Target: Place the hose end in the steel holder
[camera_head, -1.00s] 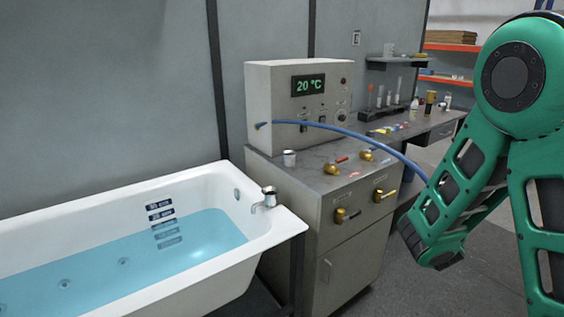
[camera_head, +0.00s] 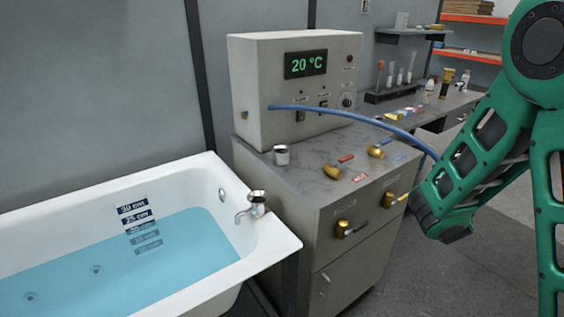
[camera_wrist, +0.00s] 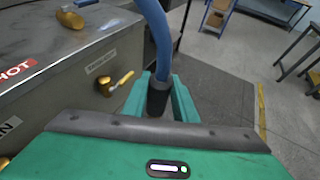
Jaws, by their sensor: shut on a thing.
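The blue hose (camera_head: 370,118) arches from the white control box over the counter and passes behind my arm. In the wrist view, the hose (camera_wrist: 160,35) comes down to a dark sleeve at its end (camera_wrist: 158,98). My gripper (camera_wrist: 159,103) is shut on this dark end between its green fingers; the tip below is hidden. In the head view the gripper is hidden behind my green arm, to the right of the counter. A small steel cup (camera_head: 282,155), seemingly the steel holder, stands upright on the counter in front of the box, apart from the gripper.
The control box (camera_head: 295,90) reads 20 °C. Brass valves (camera_head: 332,172) and labels lie on the counter (camera_head: 310,185); another brass valve (camera_wrist: 118,83) is close left of the gripper. A water-filled bathtub (camera_head: 285,250) stands left. Open floor (camera_head: 430,280) lies right.

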